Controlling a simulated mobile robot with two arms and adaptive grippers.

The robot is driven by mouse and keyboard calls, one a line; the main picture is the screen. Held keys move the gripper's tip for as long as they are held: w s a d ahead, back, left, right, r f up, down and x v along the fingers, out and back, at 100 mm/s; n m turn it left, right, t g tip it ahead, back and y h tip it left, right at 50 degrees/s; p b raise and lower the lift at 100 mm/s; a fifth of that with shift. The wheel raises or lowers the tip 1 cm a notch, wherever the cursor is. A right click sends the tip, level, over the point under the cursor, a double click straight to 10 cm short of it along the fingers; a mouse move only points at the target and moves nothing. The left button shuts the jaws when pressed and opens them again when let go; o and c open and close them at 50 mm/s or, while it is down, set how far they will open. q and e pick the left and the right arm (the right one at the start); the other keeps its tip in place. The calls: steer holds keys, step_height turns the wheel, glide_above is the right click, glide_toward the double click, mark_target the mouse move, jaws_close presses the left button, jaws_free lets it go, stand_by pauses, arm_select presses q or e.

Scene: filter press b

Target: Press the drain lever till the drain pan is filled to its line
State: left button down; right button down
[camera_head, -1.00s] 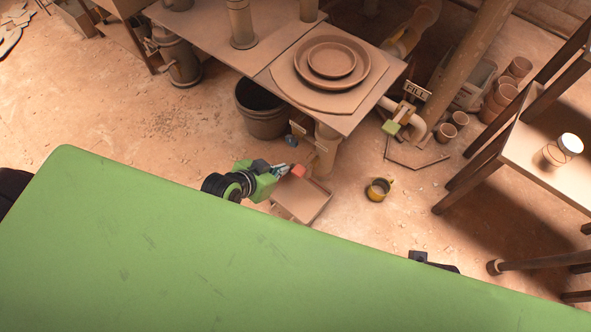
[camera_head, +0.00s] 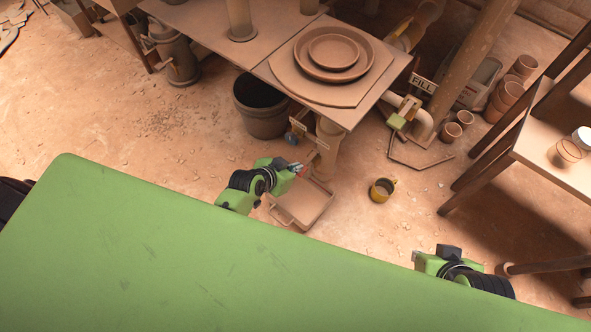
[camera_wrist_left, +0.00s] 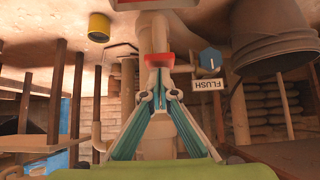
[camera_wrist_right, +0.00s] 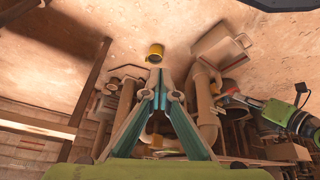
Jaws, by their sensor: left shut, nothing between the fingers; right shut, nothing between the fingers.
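The drain lever, with a red end, is mostly hidden behind my left gripper (camera_head: 297,167) in the head view. Its red end (camera_wrist_left: 158,59) shows just beyond the fingertips in the left wrist view; I cannot tell whether they touch. My left gripper is shut and empty. The tan drain pan (camera_head: 318,209) lies on the floor below it, partly hidden by the gripper; it also shows in the right wrist view (camera_wrist_right: 226,36). Its fill level and line cannot be made out. My right gripper (camera_head: 417,258) is shut and empty, well right of the pan.
A yellow mug (camera_head: 382,191) stands on the floor right of the pan. A blue knob (camera_wrist_left: 210,59) by a FLUSH sign (camera_wrist_left: 208,85) is near the lever. A dark bucket (camera_head: 262,122) stands behind.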

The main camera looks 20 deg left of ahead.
arm_select(q)
steer(key=shift+f, duration=0.15)
arm_select(e)
steer(key=shift+w+a, duration=0.1)
steer(key=shift+w, duration=0.25)
